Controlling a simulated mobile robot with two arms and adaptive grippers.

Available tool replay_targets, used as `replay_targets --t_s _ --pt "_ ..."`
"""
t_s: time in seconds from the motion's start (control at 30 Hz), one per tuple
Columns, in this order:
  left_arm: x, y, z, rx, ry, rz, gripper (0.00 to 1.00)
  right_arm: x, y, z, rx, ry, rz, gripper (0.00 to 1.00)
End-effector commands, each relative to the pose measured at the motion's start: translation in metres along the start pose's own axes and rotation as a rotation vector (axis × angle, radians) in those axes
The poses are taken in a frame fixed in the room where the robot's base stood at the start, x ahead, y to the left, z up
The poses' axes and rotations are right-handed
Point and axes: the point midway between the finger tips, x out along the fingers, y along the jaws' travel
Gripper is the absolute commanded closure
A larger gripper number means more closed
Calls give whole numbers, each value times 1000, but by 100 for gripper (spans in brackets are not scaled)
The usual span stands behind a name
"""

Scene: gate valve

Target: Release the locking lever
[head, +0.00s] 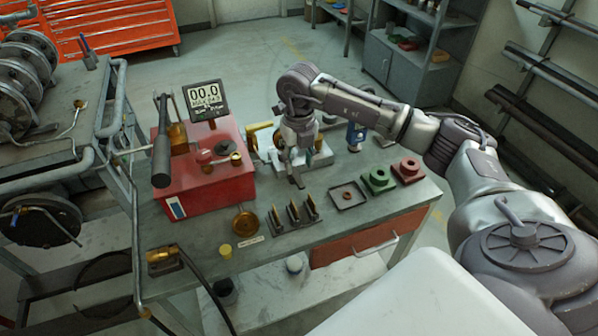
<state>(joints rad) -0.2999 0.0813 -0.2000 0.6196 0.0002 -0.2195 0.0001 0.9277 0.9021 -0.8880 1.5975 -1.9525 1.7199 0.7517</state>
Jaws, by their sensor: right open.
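My right gripper (296,180) points down over the bench, at the front of a white fixture (318,157). It is open, with nothing visible between its fingers. A brass-coloured part (262,136) sits on the fixture, left of the gripper. My gripper and wrist cover part of the fixture, so I cannot make out the locking lever for sure or tell whether the gripper touches anything. A blue part (354,135) stands just right of the fixture. My left gripper is not in view.
A red pump box (205,172) with a black handle (162,142) and a display (206,98) stands left. In front are a brass disc (245,224), upright brass pieces (294,214), a dark tray (348,195), and green (377,180) and red (407,170) blocks.

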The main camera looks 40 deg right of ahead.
Motion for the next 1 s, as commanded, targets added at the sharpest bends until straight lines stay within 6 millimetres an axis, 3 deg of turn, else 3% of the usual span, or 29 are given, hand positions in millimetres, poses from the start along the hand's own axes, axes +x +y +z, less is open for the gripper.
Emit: replay_targets --t_s 0.2,0.4,1.0 --pt "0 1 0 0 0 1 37 -45 0 1 0 -3 0 56" --pt "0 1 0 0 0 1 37 -65 0 1 1 -2 0 56" --pt "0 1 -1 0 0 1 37 -68 0 0 1 0 -1 56"
